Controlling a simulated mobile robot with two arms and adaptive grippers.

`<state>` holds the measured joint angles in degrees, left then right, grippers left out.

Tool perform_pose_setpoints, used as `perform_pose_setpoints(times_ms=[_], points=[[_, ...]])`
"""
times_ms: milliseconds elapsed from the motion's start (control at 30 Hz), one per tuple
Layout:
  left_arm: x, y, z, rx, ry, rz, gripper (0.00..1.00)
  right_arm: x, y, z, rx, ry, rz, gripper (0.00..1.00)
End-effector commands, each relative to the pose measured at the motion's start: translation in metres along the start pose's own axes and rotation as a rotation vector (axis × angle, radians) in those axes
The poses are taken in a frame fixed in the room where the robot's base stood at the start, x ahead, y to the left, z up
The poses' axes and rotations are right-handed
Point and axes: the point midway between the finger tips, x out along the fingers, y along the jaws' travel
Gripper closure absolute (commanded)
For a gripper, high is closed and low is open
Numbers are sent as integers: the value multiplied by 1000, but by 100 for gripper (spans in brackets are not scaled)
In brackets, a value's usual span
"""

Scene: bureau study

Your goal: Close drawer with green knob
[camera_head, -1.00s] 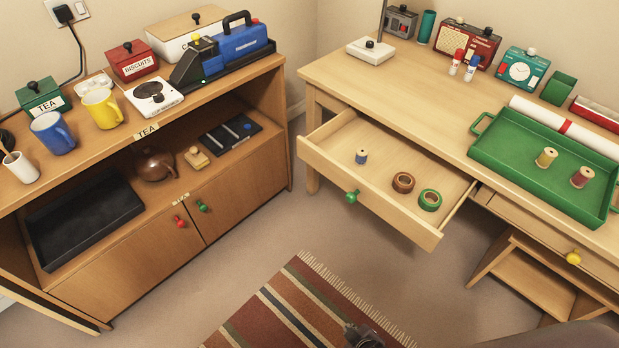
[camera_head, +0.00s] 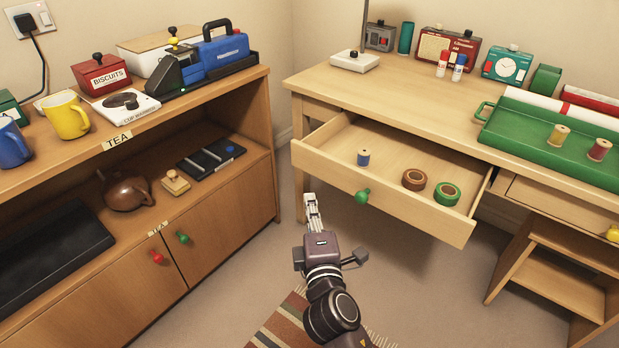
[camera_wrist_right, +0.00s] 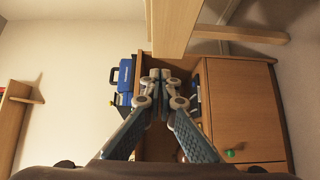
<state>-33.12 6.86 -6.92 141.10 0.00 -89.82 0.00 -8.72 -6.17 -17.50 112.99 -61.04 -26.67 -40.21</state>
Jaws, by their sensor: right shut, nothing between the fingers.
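The desk drawer (camera_head: 330,168) with the green knob (camera_head: 362,196) is pulled well out of the wooden desk. Inside it are a blue spool (camera_head: 363,158), a brown tape roll (camera_head: 414,180) and a green tape roll (camera_head: 447,194). My right gripper (camera_head: 311,198) is shut and empty, left of the knob and near the drawer's left front corner in the head view. It appears apart from the knob. In the right wrist view its fingertips (camera_wrist_right: 161,74) are together, below a wooden part that may be the drawer. My left gripper is not in view.
The cabinet (camera_head: 220,220) on the left has its own red knob (camera_head: 156,257) and green knob (camera_head: 182,237). A green tray (camera_head: 488,140) lies on the desk. A closed drawer with a yellow knob (camera_head: 612,233) is at right. Floor is open before the drawer.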

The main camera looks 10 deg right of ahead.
Motion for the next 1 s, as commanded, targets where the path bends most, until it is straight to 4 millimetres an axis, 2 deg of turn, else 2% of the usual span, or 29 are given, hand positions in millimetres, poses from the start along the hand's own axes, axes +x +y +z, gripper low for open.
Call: perform_pose_setpoints(times_ms=[167,267,733,1000], points=[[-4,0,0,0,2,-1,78,7,8,2,-10,-7,18,100],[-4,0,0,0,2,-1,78,19,8,2,-10,-7,17,100],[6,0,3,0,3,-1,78,102,8,3,-9,-7,16,100],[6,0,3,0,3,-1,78,124,8,27,-9,-6,14,100]])
